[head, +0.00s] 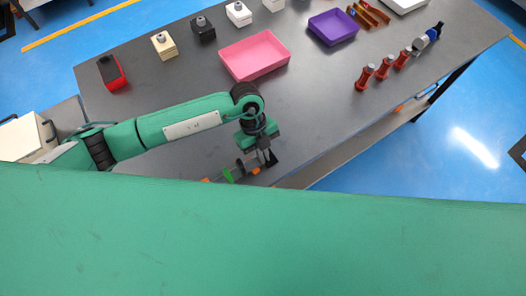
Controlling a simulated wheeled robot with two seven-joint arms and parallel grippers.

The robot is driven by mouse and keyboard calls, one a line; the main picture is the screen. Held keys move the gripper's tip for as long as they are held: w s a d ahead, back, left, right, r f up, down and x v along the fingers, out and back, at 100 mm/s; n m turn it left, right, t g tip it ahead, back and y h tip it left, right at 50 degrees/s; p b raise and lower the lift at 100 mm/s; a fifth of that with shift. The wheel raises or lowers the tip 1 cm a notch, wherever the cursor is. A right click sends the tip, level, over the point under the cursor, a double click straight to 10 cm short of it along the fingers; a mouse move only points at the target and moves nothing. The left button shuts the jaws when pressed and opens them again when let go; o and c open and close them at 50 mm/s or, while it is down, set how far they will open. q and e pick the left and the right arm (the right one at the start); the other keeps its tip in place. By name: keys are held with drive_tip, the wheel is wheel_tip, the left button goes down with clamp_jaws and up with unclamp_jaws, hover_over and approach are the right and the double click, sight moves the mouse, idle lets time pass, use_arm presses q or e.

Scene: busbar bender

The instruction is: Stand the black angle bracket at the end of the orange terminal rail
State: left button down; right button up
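My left gripper (265,158) points down at the table's near edge, at the end of my green arm. A small dark piece (272,157) shows at its fingertips; it may be the black angle bracket, but it is too small to be sure. Whether the fingers are closed on it I cannot tell. Just left of and below the fingertips lies what looks like the terminal rail (243,172), with orange and green parts. My own green body part hides much of it. My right gripper is not in view.
A pink tray (255,56) and a purple tray (333,28) stand farther back on the grey table (170,85). Several red-brown insulators (364,77) stand at right. The table between the pink tray and the insulators is clear.

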use_arm(q)
drive_tip(key=shift+f, duration=0.2)
drive_tip(key=c, duration=2)
unclamp_jaws()
drive_tip(key=shift+o, duration=0.2)
drive_tip(key=shift+r, duration=0.25)
drive_tip(key=shift+w+r, duration=0.15)
drive_tip(key=shift+r, duration=0.05)
drive_tip(key=b+v, duration=0.4)
drive_tip(key=v, duration=0.7)
drive_tip(key=shift+r, duration=0.25)
